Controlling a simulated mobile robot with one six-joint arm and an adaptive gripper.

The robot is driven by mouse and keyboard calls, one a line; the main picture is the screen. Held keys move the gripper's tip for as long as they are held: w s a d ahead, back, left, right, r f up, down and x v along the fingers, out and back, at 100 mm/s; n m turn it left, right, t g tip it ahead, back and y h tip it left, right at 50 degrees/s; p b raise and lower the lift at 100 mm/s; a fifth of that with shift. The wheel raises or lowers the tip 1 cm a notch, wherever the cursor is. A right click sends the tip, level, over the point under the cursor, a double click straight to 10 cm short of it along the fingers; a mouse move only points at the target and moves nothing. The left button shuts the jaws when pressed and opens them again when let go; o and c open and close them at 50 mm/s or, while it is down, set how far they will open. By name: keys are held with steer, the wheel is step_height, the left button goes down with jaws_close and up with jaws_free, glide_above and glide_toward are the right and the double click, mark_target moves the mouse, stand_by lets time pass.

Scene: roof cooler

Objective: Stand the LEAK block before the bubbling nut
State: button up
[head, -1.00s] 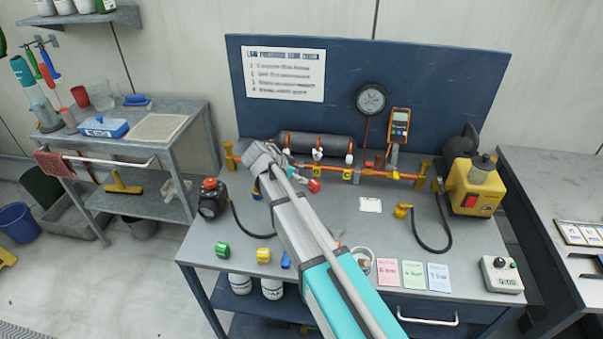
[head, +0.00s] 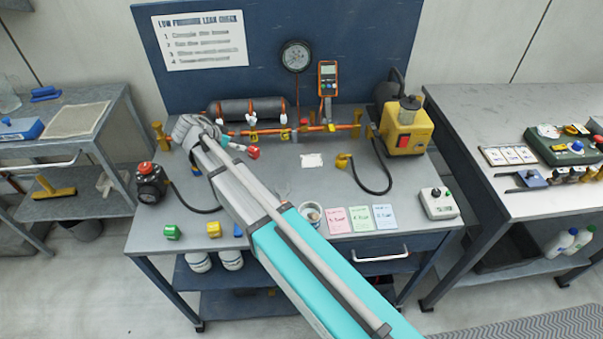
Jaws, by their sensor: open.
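Small coloured blocks stand on the grey bench: a green one (head: 172,232), a yellow one (head: 214,230) and a blue one (head: 238,230) partly behind my arm. A red block (head: 253,152) is farther back, in front of the copper pipe (head: 315,129). No LEAK lettering is readable, so I cannot tell which block bears it. Yellow-marked fittings sit along the pipe; bubbles on a nut are too small to make out. My gripper (head: 240,147) is open, small and partly hidden beyond my wrist, with its tip close to the red block; I cannot tell whether they touch.
A black-and-red device (head: 151,184) with a hose stands at left. A yellow pump (head: 406,130) and a control box (head: 439,203) are at right. Three coloured cards (head: 349,219) and a small cup (head: 309,213) lie near the front.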

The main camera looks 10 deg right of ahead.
steer(key=s+d+f+n+g, duration=0.1)
steer(key=s+d, duration=0.1)
steer(key=d, duration=0.3)
steer(key=s+d+f+n+g+y, duration=0.1)
steer(key=s+d, duration=0.2)
steer(key=d, duration=0.3)
steer(key=s+d+f+n+g+y, duration=0.1)
steer(key=s+d+n+g, duration=0.1)
steer(key=d, duration=0.4)
steer(key=shift+s+d+f, duration=0.15)
steer(key=shift+s+f, duration=0.25)
steer(key=shift+s, duration=0.2)
steer(key=s+d+n+y, duration=0.1)
steer(key=s+d, duration=0.2)
steer(key=s+d+f+n+g+y, duration=0.1)
steer(key=s+d+n, duration=0.1)
steer(key=s+d, duration=0.1)
steer(key=s+d+n+g+y, duration=0.1)
steer(key=s+d+n+y, duration=0.1)
steer(key=s+d, duration=0.2)
steer(key=shift+s+f, duration=0.3)
steer(key=shift+s, duration=0.4)
steer(key=shift+s+d+y, duration=0.25)
steer(key=shift+s+y, duration=0.05)
step_height(320, 180, up, 6)
steer(key=p, duration=0.5)
steer(key=shift+f+p, duration=0.15)
steer(key=shift+p, duration=0.2)
